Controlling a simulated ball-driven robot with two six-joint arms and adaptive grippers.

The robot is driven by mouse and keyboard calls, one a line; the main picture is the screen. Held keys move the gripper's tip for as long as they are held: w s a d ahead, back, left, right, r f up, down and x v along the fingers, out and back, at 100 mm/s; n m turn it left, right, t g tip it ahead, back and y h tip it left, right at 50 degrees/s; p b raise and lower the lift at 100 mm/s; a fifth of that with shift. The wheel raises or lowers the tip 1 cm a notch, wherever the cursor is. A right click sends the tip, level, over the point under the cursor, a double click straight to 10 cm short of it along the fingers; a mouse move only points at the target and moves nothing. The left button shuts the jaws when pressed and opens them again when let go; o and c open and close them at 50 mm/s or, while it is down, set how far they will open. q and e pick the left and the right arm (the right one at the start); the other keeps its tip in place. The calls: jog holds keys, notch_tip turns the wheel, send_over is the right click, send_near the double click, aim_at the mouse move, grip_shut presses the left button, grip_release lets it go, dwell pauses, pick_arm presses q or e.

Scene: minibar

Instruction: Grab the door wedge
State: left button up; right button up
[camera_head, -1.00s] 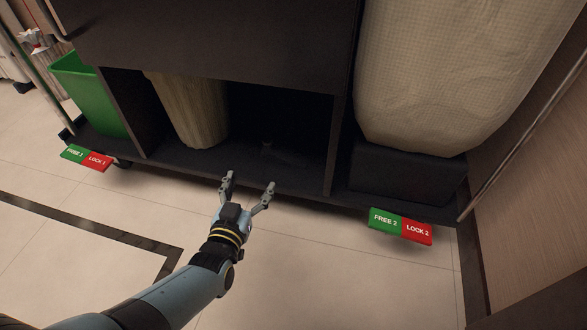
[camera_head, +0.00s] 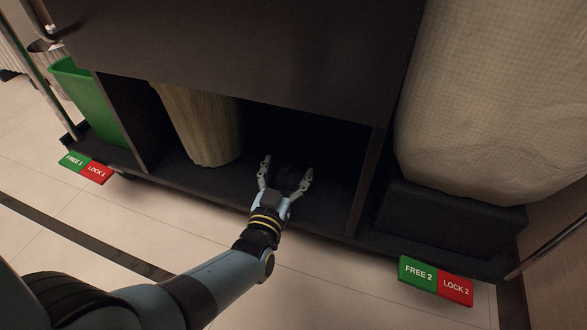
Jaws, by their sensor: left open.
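My left gripper (camera_head: 287,167) reaches from the front into the dark lower compartment of the cart (camera_head: 330,217). Its two fingers are spread apart and nothing is clamped between them. A faint dark shape (camera_head: 286,174) lies on the compartment floor, just beyond the palm and between the fingers. It may be the door wedge, but it is too dark to tell its outline or whether a finger touches it. My right gripper is not in view.
A beige ribbed bin (camera_head: 202,130) stands left of the gripper in the same compartment. An upright panel (camera_head: 366,180) bounds it on the right. A large pale bag (camera_head: 485,100), a green bin (camera_head: 85,100) and red-green pedals (camera_head: 436,281) are on the cart.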

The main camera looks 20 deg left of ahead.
pick_arm(q)
jog(key=shift+w, duration=0.45)
grip_shut()
dwell(0.4)
